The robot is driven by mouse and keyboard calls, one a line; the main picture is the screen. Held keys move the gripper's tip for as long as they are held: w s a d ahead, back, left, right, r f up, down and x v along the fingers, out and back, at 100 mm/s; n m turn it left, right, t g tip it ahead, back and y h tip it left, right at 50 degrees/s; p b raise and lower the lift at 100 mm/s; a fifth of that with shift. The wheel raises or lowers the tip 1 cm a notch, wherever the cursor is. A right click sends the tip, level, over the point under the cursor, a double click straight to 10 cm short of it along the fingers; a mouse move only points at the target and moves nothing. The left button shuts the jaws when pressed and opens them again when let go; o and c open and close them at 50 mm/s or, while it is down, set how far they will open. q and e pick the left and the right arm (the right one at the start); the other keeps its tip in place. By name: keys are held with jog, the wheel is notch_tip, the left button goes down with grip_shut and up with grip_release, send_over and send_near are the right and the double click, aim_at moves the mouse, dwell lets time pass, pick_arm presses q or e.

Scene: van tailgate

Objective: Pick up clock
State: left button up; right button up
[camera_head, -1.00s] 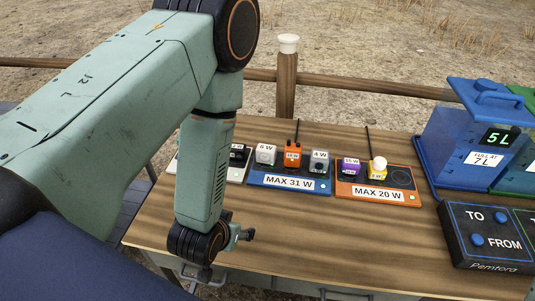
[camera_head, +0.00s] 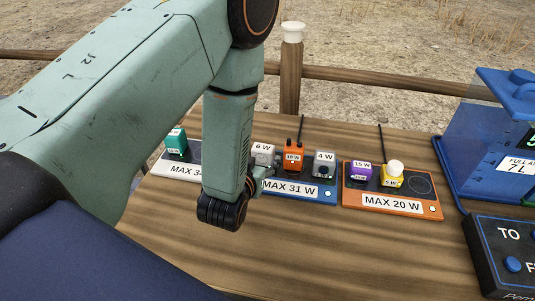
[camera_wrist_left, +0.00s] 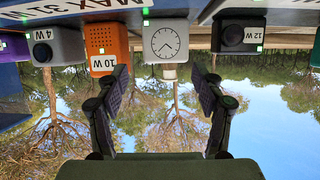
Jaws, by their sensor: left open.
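The clock (camera_wrist_left: 166,40) is a grey block with a round white dial, shown upside down in the left wrist view. In the head view it appears to be the grey block (camera_head: 263,153) labelled 8 W, at the left of the blue MAX 31 W board (camera_head: 328,200). My left gripper (camera_head: 262,177) is just in front of it, partly hidden by my own wrist. In the left wrist view the gripper (camera_wrist_left: 160,76) is open and empty, with its fingers apart and the clock lined up beyond the gap. My right gripper is not in view.
An orange 10 W block (camera_head: 293,153) stands close beside the clock, then a grey 4 W block (camera_head: 324,165). A dark 12 W block (camera_wrist_left: 238,35) is on its other side. The orange MAX 20 W board (camera_head: 392,204) is to the right. The front tabletop is clear.

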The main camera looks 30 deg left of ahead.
aim_at(261, 153)
pick_arm(q)
jog(key=w+a+f, duration=0.2)
jog(key=w, duration=0.1)
jog(key=shift+w+d+f, duration=0.1)
jog(key=shift+w+f, duration=0.1)
jog(key=shift+w, duration=0.4)
jog(key=shift+w+d+f, duration=0.1)
jog(key=shift+w+f, duration=0.1)
jog(key=shift+w, duration=0.6)
jog(key=shift+a+f, duration=0.1)
jog(key=shift+a, duration=0.25)
jog(key=shift+w, duration=0.15)
jog(key=shift+c, duration=1.3)
jog(key=shift+d, duration=0.3)
jog(key=shift+c, duration=1.4)
jog(key=shift+a, duration=0.25)
jog(key=c, duration=0.5)
jog(key=shift+o, duration=0.2)
